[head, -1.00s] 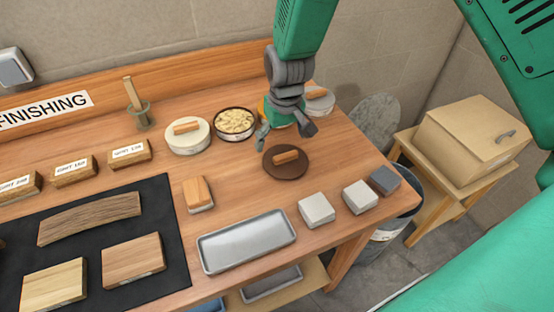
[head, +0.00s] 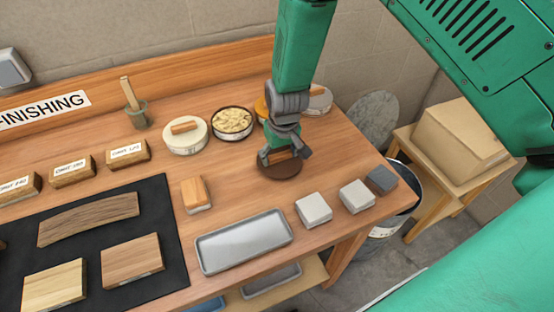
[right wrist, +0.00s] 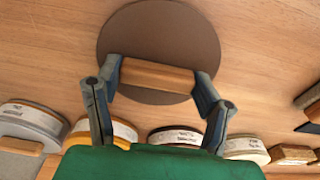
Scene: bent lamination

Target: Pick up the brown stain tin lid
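The brown stain tin lid (head: 280,170) is a flat dark brown disc lying on the bench, with a wooden bar handle on top. My right gripper (head: 284,155) is down over it and hides most of the handle in the head view. In the right wrist view the lid (right wrist: 160,28) and its handle (right wrist: 157,75) show clearly. The fingers of the right gripper (right wrist: 158,80) stand at the two ends of the handle and appear shut against them. The lid shows no visible lift from the bench. My left gripper is out of view.
A pale lidded tin (head: 186,136) and an open tin of flakes (head: 232,122) stand behind left. Grey blocks (head: 314,208) line the front right. A metal tray (head: 243,241) lies in front. The bench's right edge is close by.

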